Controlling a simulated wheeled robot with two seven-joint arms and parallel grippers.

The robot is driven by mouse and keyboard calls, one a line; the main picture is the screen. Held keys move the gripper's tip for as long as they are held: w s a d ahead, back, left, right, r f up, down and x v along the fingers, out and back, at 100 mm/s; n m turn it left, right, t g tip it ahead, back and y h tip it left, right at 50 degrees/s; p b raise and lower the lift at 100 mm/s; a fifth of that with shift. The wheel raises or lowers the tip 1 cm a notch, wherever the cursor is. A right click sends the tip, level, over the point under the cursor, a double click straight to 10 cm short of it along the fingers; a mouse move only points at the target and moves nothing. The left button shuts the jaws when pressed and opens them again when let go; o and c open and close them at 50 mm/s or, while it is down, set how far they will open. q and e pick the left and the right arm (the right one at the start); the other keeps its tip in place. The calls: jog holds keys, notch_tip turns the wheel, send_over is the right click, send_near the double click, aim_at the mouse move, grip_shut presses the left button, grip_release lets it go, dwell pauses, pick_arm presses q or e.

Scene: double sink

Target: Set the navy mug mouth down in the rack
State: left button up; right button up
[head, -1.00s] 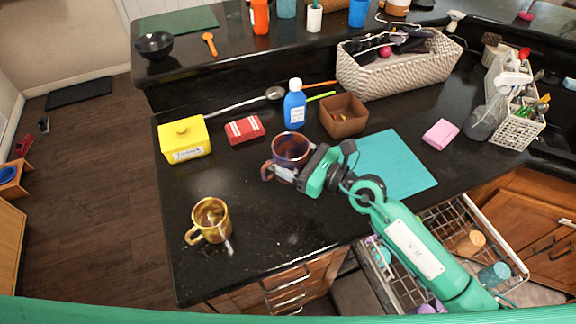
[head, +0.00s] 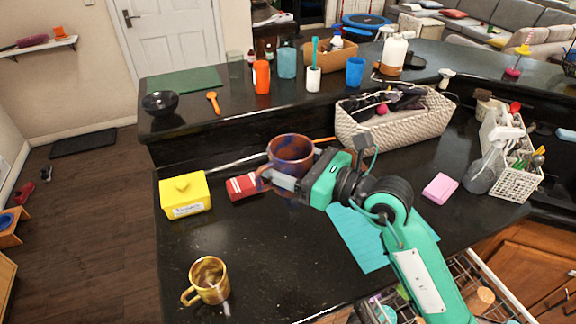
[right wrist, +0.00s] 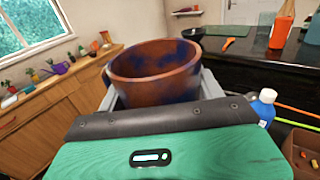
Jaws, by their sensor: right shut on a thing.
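The navy mug (head: 291,152), mottled navy and rusty brown, is held upright with its mouth up above the dark counter. My right gripper (head: 284,180) is shut on it from the right; in the right wrist view the fingers (right wrist: 160,92) lie on both sides of the mug (right wrist: 155,72). A pulled-out wire rack (head: 499,284) shows at the lower right below the counter, with several cups in it. My right arm and the frame edge hide much of it. My left gripper is not in view.
A golden mug (head: 208,281) stands on the near left counter. A yellow box (head: 185,196), a red box (head: 243,187), a teal mat (head: 362,240) and a pink block (head: 440,188) lie around. A woven basket (head: 395,125) stands behind. The front middle counter is clear.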

dwell(0.4)
jog(key=n+b, duration=0.4)
jog(key=shift+f, duration=0.2)
jog(key=n+b, duration=0.4)
jog(key=b, duration=0.1)
jog(key=shift+r+n+b, duration=0.1)
jog(key=shift+n+b, duration=0.2)
jog(key=shift+b, duration=0.1)
jog(key=shift+r, duration=0.1)
